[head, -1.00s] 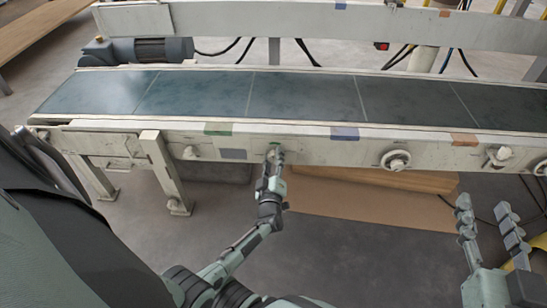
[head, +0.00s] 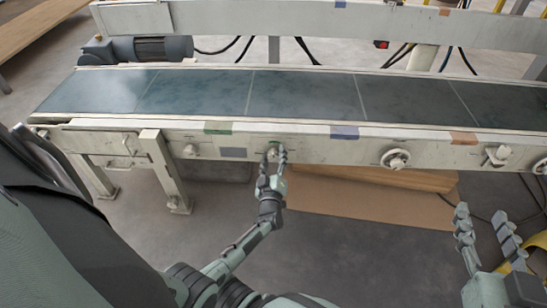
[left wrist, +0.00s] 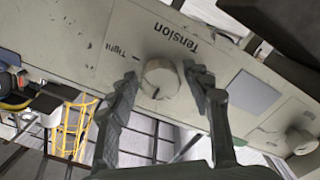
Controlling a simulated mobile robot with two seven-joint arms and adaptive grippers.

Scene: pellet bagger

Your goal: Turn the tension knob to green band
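The tension knob (left wrist: 161,79) is a round, pale knob on the conveyor's side rail, under the printed word "Tension". It has a dark mark near its lower edge, and "Tight" is printed to its left. My left gripper (head: 273,154) is at the knob. In the left wrist view its fingers (left wrist: 163,80) are spread on both sides of the knob, with small gaps. No green band shows there. My right gripper (head: 484,218) is open and empty at the lower right.
The conveyor belt (head: 300,93) runs behind the rail. Another knob (head: 191,150) is left of my left gripper; a handwheel (head: 396,159) and another control (head: 497,155) are to its right. A brown board (head: 370,210) lies below.

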